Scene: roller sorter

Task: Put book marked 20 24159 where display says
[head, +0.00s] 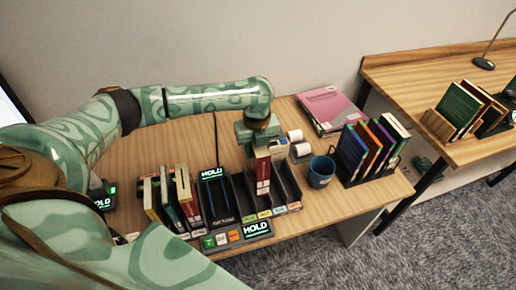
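My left gripper (259,148) points down over the sorter and is shut on the top of an upright dark red book (263,178) with white labels on its spine. The book's lower part is between the black dividers of the sorter (284,182), above the coloured slot labels. I cannot tell whether it touches the slot floor, and its number is too small to read. Another display (210,174) behind the slots also reads HOLD. My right gripper is not in view.
Several books (169,199) stand left of the slots. A blue mug (321,171), a rack of books (367,149) and a pink book (329,108) are to the right. White rolls (300,150) lie behind the sorter. A second desk (418,88) stands at the far right.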

